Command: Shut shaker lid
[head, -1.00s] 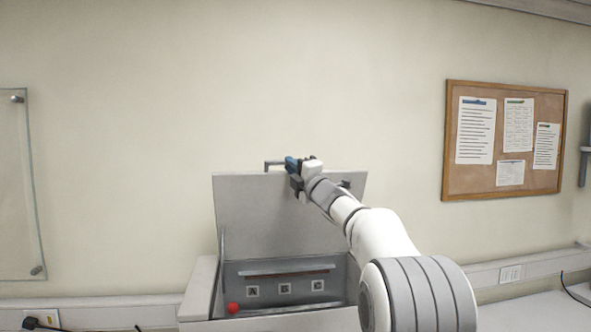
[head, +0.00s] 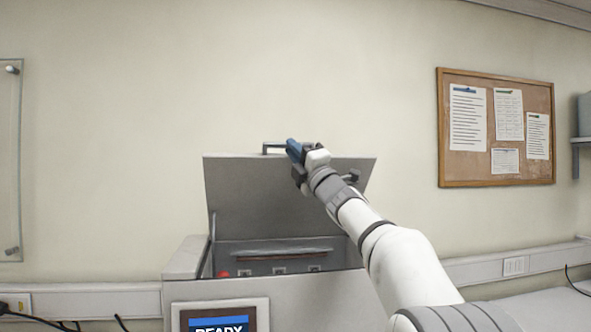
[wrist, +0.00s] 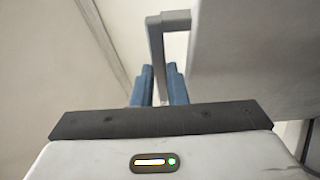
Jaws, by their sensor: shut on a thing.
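The shaker lid (head: 262,190) is a grey panel raised above the shaker box (head: 185,262) and tilted open. Its handle (head: 268,148) stands on the top edge. My gripper (head: 292,148) is at the lid's top edge and shut on the handle. In the wrist view the lid (wrist: 250,60) fills the right side. The handle bar (wrist: 158,60) runs down between the blue fingers of my gripper (wrist: 158,88).
A screen (head: 220,318) on the shaker's front reads READY. A cork board (head: 495,128) hangs on the wall at right, and a glass panel (head: 10,160) at left. Bench space (head: 540,285) at the right looks clear. Black cables lie at the lower left.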

